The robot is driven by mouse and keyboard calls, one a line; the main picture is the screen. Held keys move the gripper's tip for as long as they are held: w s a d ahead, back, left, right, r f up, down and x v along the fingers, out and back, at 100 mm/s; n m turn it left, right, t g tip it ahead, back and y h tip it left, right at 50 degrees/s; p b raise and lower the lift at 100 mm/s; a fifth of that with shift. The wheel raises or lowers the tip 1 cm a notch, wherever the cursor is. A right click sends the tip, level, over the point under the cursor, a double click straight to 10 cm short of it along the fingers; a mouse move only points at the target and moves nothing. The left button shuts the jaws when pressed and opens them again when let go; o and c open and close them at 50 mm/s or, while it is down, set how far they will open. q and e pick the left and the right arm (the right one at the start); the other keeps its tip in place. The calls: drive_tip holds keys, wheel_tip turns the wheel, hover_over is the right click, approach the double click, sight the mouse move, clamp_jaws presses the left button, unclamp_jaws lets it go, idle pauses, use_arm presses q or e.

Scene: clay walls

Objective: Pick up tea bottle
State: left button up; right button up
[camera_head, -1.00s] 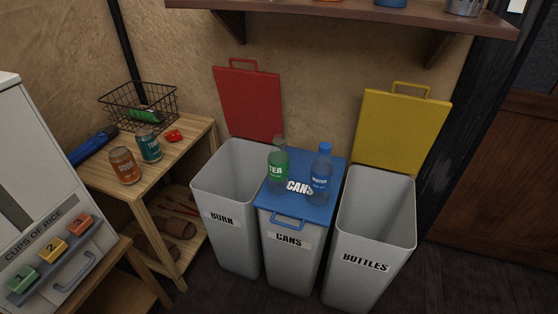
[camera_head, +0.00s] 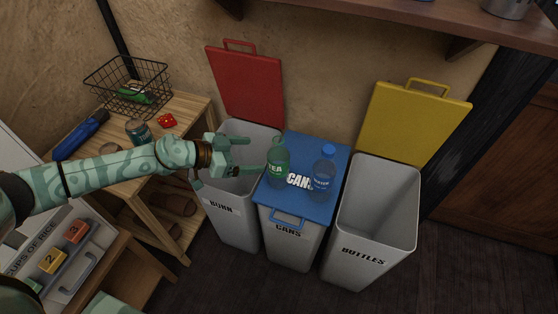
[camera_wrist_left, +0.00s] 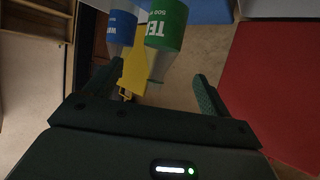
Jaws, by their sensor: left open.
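The tea bottle (camera_head: 278,163), green with a TEA label, stands upright on the shut blue CANS lid (camera_head: 305,205). My left gripper (camera_head: 250,156) is open and empty just left of the bottle, its fingers pointing right toward it. In the left wrist view the tea bottle (camera_wrist_left: 165,40) shows upside down ahead of the open fingers, nearer the left one in that picture. I cannot tell whether a finger touches it. My right gripper is not in view.
A blue water bottle (camera_head: 323,175) stands close right of the tea bottle. The open BURN bin (camera_head: 222,208) lies under my gripper; the open BOTTLES bin (camera_head: 368,256) stands at right. A wooden shelf (camera_head: 400,22) overhangs the back. The wooden table (camera_head: 190,118) holds a wire basket (camera_head: 115,78).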

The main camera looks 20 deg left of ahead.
sight(270, 155)
use_arm(q)
drive_tip(key=b+x, duration=0.2)
drive_tip(key=x, duration=0.5)
drive_tip(key=shift+w+f, duration=0.1)
drive_tip(key=shift+f, duration=0.15)
drive_tip(key=shift+w+d+f+b, duration=0.3)
drive_tip(key=shift+f+b, duration=0.25)
drive_tip(key=shift+b, duration=0.1)
drive_tip(key=shift+w+d+f+b, duration=0.3)
drive_tip(key=shift+d+f+b, duration=0.05)
drive_tip(key=shift+f+b, duration=0.25)
drive_tip(key=shift+b+x, duration=0.4)
drive_tip(key=shift+x, duration=0.75)
drive_tip(key=shift+w+d+r, duration=0.1)
drive_tip(key=shift+w+r, duration=0.1)
drive_tip(key=shift+s+r, duration=0.1)
drive_tip(key=shift+r, duration=0.05)
drive_tip(key=c, duration=1.1)
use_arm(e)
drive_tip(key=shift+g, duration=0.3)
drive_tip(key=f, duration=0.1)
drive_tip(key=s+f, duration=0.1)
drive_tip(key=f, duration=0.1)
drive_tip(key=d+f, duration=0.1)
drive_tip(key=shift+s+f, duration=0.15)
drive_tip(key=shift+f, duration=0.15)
